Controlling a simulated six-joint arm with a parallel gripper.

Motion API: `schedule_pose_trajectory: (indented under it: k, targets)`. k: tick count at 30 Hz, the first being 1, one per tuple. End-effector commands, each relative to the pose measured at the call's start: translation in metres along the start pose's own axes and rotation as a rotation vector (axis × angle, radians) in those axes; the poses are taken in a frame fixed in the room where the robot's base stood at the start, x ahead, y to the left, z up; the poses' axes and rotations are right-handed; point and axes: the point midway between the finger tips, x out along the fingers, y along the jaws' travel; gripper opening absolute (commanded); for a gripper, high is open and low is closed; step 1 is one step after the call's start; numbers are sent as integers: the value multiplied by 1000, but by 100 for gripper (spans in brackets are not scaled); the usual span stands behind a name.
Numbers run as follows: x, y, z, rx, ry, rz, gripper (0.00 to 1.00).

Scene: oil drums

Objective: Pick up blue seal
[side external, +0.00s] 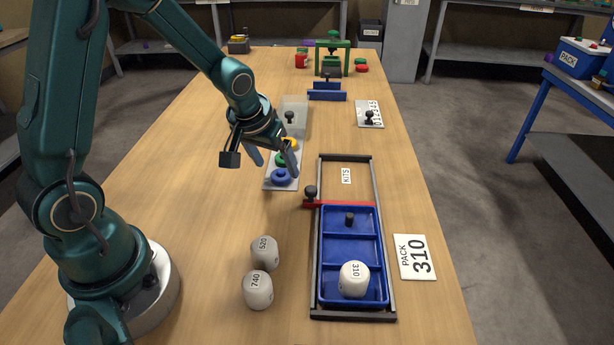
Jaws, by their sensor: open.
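The blue seal (282,177) is a ring at the near end of a light plate (270,187) in the middle of the table. A green seal (279,159) and a yellow seal (291,143) sit behind it on the same plate. My gripper (274,165) is open, with its fingers pointing down above the plate, near the green and blue seals. The fingers partly cover the green seal. I see nothing between the fingers, and the exact height over the seals is hard to tell.
A blue tray (350,245) in a dark-railed frame stands to the right, holding a white drum marked 310 (354,280). A red bar with a black knob (311,192) crosses the frame. Drums marked 520 (265,253) and 740 (258,290) stand nearer.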

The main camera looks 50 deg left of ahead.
Motion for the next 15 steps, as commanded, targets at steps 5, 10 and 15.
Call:
schedule_pose_trajectory:
  k: [5, 10, 15]
  targets:
    - [18, 0, 0, 1, -2, -2, 86]
    - [28, 0, 1, 0, -2, -1, 86]
    - [29, 0, 0, 0, 1, 0, 86]
